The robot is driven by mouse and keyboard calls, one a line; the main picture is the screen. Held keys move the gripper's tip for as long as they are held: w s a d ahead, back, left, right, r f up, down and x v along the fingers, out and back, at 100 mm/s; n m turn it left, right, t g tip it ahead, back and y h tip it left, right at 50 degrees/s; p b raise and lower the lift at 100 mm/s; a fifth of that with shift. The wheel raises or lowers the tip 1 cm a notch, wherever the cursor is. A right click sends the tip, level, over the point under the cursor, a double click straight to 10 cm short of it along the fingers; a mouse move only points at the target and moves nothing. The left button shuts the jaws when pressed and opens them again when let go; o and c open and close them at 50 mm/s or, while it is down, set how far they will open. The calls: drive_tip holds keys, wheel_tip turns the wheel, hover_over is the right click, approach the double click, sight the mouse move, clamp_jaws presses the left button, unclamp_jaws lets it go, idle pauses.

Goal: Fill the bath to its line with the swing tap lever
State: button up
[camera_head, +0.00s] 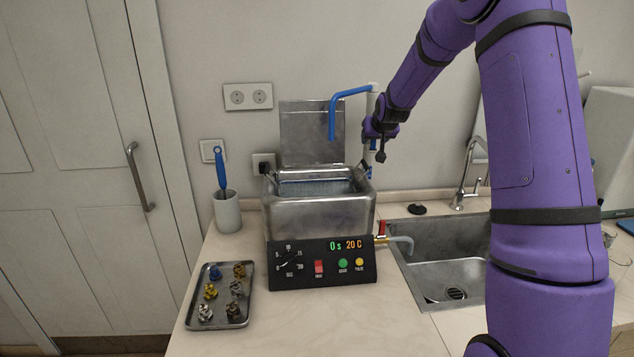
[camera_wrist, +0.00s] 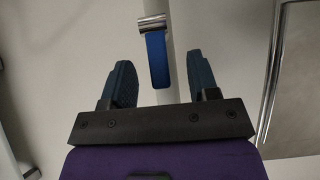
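The metal bath (camera_head: 318,215) stands on the counter with its lid (camera_head: 310,135) raised behind it. A mesh basket shows inside; I cannot make out the water level or the line. The blue swing tap spout (camera_head: 332,120) comes from a pale upright pipe and points down above the bath. In the wrist view the blue tap lever (camera_wrist: 157,60), with a chrome end, lies ahead of and between my fingers, apart from both. My gripper (camera_wrist: 160,80) is open and empty. In the head view it is at the tap's upright pipe, and its fingers are partly hidden.
The bath's panel (camera_head: 322,264) reads 0 s and 20 C. A red-handled drain valve (camera_head: 382,228) sticks out at the right, by the sink (camera_head: 445,272). A tray (camera_head: 218,319) of small metal parts and a cup (camera_head: 227,212) with a blue-handled tool stand left.

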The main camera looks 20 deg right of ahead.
drive_tip(key=v, duration=0.9)
idle(0.7)
drive_tip(key=shift+s+a, duration=0.1)
drive_tip(key=s+a+r+n+g+y, duration=0.1)
drive_tip(key=s+a+r, duration=0.3)
drive_tip(key=s+a, duration=0.4)
drive_tip(key=s+a+r+n+g, duration=0.1)
drive_tip(key=s+a+r, duration=0.35)
drive_tip(key=s, duration=0.65)
drive_tip(key=s+a+f+g, duration=0.1)
drive_tip(key=s+a, duration=0.2)
drive_tip(key=s, duration=0.8)
drive_tip(key=s+a+f+n+y, duration=0.1)
drive_tip(key=s+a, duration=0.3)
drive_tip(key=s, duration=0.7)
drive_tip(key=shift+s+f+g+y, duration=0.2)
drive_tip(key=shift+f+g+y, duration=0.1)
drive_tip(key=shift+g, duration=0.1)
